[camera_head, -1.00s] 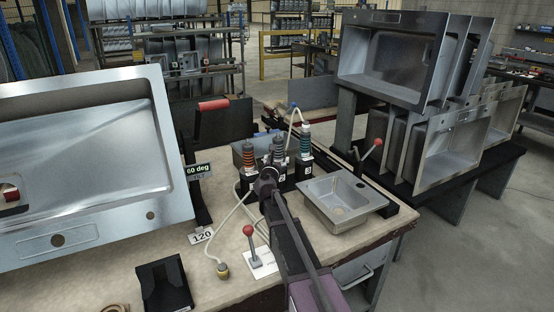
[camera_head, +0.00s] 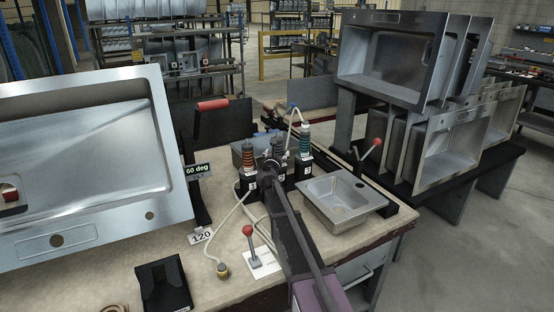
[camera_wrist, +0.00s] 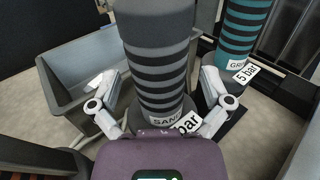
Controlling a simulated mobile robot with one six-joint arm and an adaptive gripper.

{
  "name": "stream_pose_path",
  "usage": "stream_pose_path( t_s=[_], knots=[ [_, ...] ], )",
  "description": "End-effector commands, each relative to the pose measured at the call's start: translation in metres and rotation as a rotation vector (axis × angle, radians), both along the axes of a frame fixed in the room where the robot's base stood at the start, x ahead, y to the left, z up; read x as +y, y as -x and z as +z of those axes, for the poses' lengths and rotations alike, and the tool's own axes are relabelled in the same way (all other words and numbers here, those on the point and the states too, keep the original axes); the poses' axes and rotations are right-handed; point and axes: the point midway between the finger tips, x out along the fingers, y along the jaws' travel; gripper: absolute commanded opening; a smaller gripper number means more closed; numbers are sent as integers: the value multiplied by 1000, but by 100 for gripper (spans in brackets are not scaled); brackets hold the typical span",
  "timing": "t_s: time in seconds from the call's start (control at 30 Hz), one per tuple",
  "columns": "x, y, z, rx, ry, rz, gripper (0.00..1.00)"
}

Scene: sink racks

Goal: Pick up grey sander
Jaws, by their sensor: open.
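The grey sander (camera_wrist: 158,62), a dark grey upright tool with black bands and a partly hidden "SAND" label, stands in the middle of the wrist view. My gripper (camera_wrist: 158,88) is open, with one finger on each side of the sander's lower body. I cannot tell whether either finger touches it. In the head view my gripper (camera_head: 268,168) is at the tool group and hides most of the sander.
A teal-banded tool (camera_head: 304,138) stands right of the sander and a red-banded tool (camera_head: 248,158) left. A grey bin (camera_wrist: 75,85) is behind. A small sink (camera_head: 325,205) lies right, a large sink (camera_head: 90,225) left. Hoses (camera_head: 232,215) cross the bench.

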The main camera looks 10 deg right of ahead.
Motion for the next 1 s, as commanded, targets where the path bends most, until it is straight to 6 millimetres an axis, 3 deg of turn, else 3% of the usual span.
stream_pose_path(
  t_s=[0.57,0.9,1.0],
  knots=[
    [1,-1,0,0,0,2,99],
    [1,-1,0,0,0,2,0],
    [1,-1,0,-1,1,2,0]
  ],
)
